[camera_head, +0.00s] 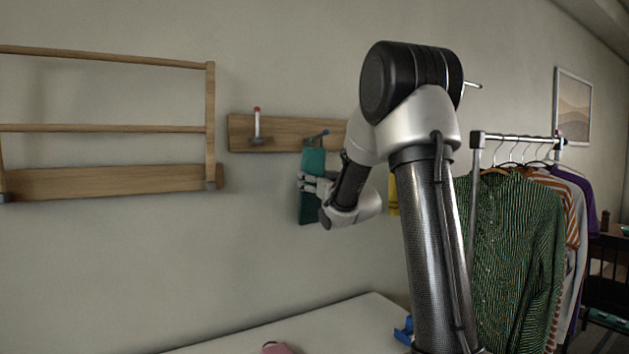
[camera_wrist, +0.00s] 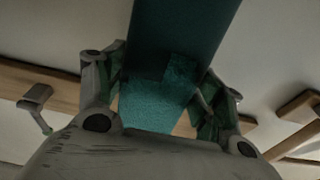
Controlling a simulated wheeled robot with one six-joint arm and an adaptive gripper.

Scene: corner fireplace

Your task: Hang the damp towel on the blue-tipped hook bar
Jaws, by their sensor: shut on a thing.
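The towel (camera_head: 312,165) is teal and hangs down in front of the wooden hook bar on the wall. Its upper end is right at the blue-tipped hook (camera_head: 318,135); I cannot tell whether it rests on that hook. My gripper (camera_head: 310,184) is shut on the towel from the right, about halfway down it. In the wrist view the towel (camera_wrist: 172,35) runs up between the two fingers of my gripper (camera_wrist: 160,90). A red-tipped hook (camera_head: 257,124) on the same wooden bar (camera_head: 282,147) is bare. My arm hides the right part of the bar.
A wooden wall rack (camera_head: 110,128) is at the left. Something yellow (camera_head: 393,194) shows behind my arm. A clothes rail (camera_head: 518,137) with several garments stands at the right. A white surface (camera_head: 330,330) below carries a pink item (camera_head: 276,348) and a blue item (camera_head: 404,330).

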